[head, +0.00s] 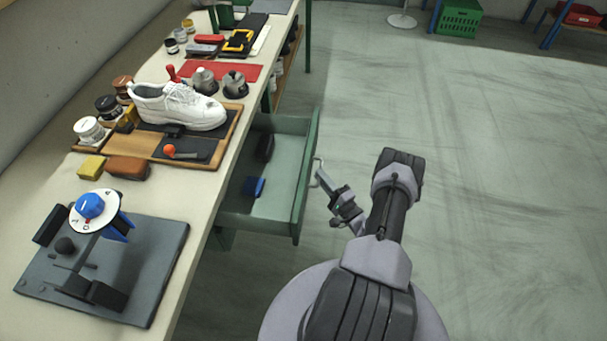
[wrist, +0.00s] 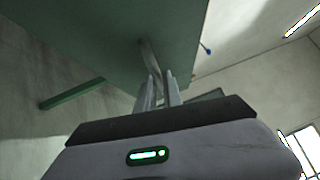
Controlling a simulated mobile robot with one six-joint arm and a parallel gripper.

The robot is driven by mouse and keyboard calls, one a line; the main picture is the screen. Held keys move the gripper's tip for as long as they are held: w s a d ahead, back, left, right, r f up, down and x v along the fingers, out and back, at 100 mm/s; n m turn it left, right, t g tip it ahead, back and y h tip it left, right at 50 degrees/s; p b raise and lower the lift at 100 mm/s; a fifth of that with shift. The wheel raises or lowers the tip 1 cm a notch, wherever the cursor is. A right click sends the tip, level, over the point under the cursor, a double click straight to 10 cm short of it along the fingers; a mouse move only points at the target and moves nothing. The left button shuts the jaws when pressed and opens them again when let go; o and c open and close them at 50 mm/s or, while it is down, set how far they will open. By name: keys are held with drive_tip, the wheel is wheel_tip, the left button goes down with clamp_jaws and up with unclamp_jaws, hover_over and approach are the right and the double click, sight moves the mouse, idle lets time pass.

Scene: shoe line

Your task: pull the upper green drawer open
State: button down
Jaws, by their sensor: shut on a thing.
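The upper green drawer (head: 308,172) stands pulled out from under the bench, with its inside showing in the head view. A blue item (head: 254,187) and a dark item (head: 265,148) lie in it. Its grey bar handle (head: 317,173) is on the front face. My gripper (head: 325,185) is at the handle, on the right side of the drawer front. In the wrist view the two fingers (wrist: 159,90) are closed around the handle (wrist: 151,60), below the green front panel (wrist: 120,35). The exact contact is small in the head view.
The bench top (head: 207,195) holds a white shoe (head: 178,106) on a wooden tray (head: 232,125), several jars, and a grey fixture plate (head: 160,270) with a blue knob (head: 90,205). A green crate (head: 459,18) stands far back.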

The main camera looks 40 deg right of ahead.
drive_tip(key=shift+s+d, duration=1.1)
drive_tip(key=shift+s, duration=0.2)
drive_tip(key=c, duration=1.5)
unclamp_jaws()
drive_tip(key=s+p, duration=0.1)
drive_tip(key=s, duration=0.4)
drive_tip(key=s+a+f+p, duration=0.1)
drive_tip(key=s, duration=0.5)
drive_tip(key=s+a+f+p, duration=0.1)
drive_tip(key=s, duration=0.5)
drive_tip(key=shift+a+f, duration=0.15)
